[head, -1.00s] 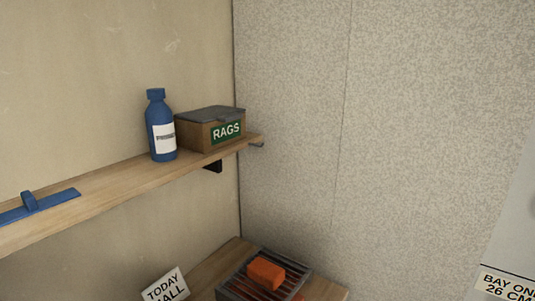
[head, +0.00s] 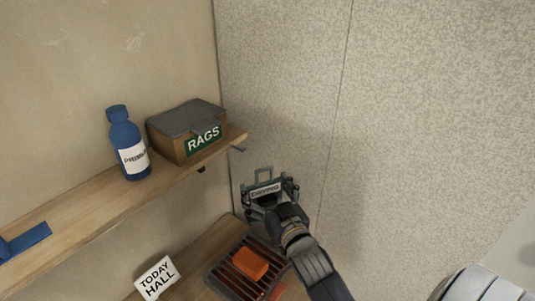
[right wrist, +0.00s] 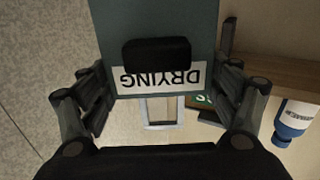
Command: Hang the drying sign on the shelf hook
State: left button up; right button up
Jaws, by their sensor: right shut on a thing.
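The drying sign (head: 265,190) has a white DRYING label and a pale square loop (head: 264,173) on top. My right gripper (head: 269,198) is shut on it and holds it up in the air, roughly upright, in the head view. In the right wrist view the sign's grey-green panel (right wrist: 200,22) and label appear upside down between the fingers, with the loop (right wrist: 161,126) below. My left gripper is out of view.
The upper wooden shelf (head: 75,219) bears a blue bottle (head: 124,140), a RAGS box (head: 186,133) and a blue tool (head: 25,242). The speckled wall (head: 430,120) stands to the right.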

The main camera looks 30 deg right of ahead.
aim_at(271, 179)
jog(key=shift+w+d+r+h+p, duration=0.3)
jog(key=shift+w+d+r+p, duration=0.15)
jog(key=shift+w+d+r, duration=0.7)
pick_arm(q)
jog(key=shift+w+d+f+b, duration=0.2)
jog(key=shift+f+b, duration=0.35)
jog(key=shift+b, duration=0.5)
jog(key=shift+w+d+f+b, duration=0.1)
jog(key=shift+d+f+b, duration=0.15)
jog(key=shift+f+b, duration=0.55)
pick_arm(e)
jog(key=w+a+f, duration=0.1)
jog(key=w+a, duration=0.2)
jog(key=w, duration=0.5)
jog(key=shift+w+a+f, duration=0.15)
jog(key=shift+w+a, duration=0.15)
jog(key=shift+w, duration=0.1)
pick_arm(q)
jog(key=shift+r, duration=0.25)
pick_arm(e)
jog(key=o, duration=1.4)
jog(key=shift+c, duration=0.2)
